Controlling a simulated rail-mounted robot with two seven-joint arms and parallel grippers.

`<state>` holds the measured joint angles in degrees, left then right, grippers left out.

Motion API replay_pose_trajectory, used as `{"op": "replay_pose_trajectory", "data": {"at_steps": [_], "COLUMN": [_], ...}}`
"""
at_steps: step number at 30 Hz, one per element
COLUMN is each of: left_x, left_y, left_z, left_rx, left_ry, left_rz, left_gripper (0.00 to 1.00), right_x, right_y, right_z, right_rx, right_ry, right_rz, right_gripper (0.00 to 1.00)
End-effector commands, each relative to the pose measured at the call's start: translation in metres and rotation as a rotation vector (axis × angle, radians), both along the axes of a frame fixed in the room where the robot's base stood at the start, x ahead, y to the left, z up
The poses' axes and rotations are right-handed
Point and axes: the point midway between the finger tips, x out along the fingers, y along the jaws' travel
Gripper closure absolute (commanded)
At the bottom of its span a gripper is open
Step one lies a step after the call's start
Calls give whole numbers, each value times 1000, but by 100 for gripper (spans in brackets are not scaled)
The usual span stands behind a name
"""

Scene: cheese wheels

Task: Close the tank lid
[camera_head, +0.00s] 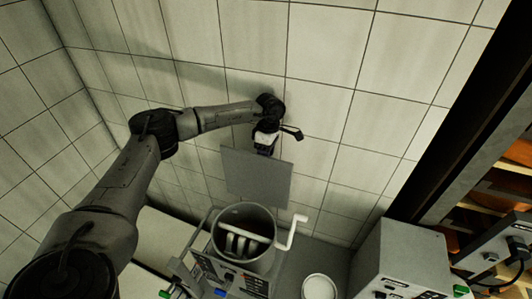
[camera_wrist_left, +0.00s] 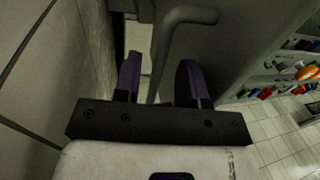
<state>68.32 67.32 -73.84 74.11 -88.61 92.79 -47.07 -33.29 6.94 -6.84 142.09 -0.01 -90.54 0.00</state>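The tank (camera_head: 216,232) is a round metal vessel with an open top and pale pipes inside, low in the middle of the head view. A flat grey square panel, the lid (camera_head: 257,177), stands raised at the tank's back side, near the tiled wall. My left gripper (camera_head: 265,148) is at the lid's upper edge, partly hidden behind it. In the left wrist view, a bent grey handle (camera_wrist_left: 162,48) passes between the two spread dark fingers of my left gripper (camera_wrist_left: 157,80), with visible gaps. The lid's grey face (camera_wrist_left: 228,45) fills the upper right there. My right gripper is not in view.
A white crank-shaped pipe (camera_head: 291,234) rises right of the tank. A white round container (camera_head: 319,288) and a grey box machine (camera_head: 405,262) stand further right. A shelf (camera_head: 490,185) is at the far right. The tiled wall (camera_head: 320,60) is close behind my left arm.

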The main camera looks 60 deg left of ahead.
Motion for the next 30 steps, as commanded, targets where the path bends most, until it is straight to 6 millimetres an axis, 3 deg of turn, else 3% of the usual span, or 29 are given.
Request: {"op": "replay_pose_trajectory", "data": {"at_steps": [2,14,26,30], "left_x": [0,0,1,9], "left_y": [0,0,-1,-11], "left_z": [0,0,0,1], "left_rx": [0,0,1,16], "left_ry": [0,0,-3,-23], "left_rz": [0,0,-2,-20], "left_gripper": [63,100,100,100], "right_x": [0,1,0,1], "right_y": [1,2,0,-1], "right_z": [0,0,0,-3], "right_rx": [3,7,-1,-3], "right_ry": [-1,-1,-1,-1], "right_rz": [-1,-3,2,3], "right_gripper": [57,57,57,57]}}
